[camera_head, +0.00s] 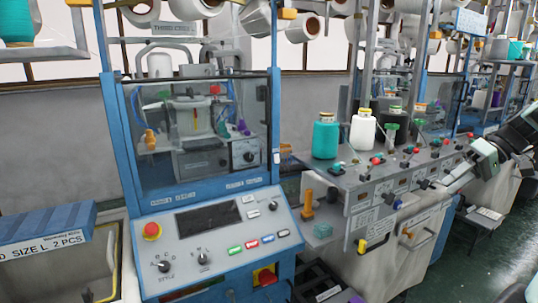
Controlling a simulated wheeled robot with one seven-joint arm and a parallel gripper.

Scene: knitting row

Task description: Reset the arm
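My arm enters from the right edge. Its dark link ends in a pale grey-green gripper (462,180) pointing down and left. The gripper is in front of the right end of the grey machine bench (375,185), beside its row of knobs. I cannot tell whether it touches the bench. The fingers are small and partly merge with the machine behind, so their opening is unclear. I see nothing clearly held.
A blue-framed knitting machine (128,150) with a sloped control panel (180,240) stands at centre left. A teal cone (325,138) and a white cone (362,132) stand on the bench. A blue box (45,235) is at left. Green floor (470,265) is open at lower right.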

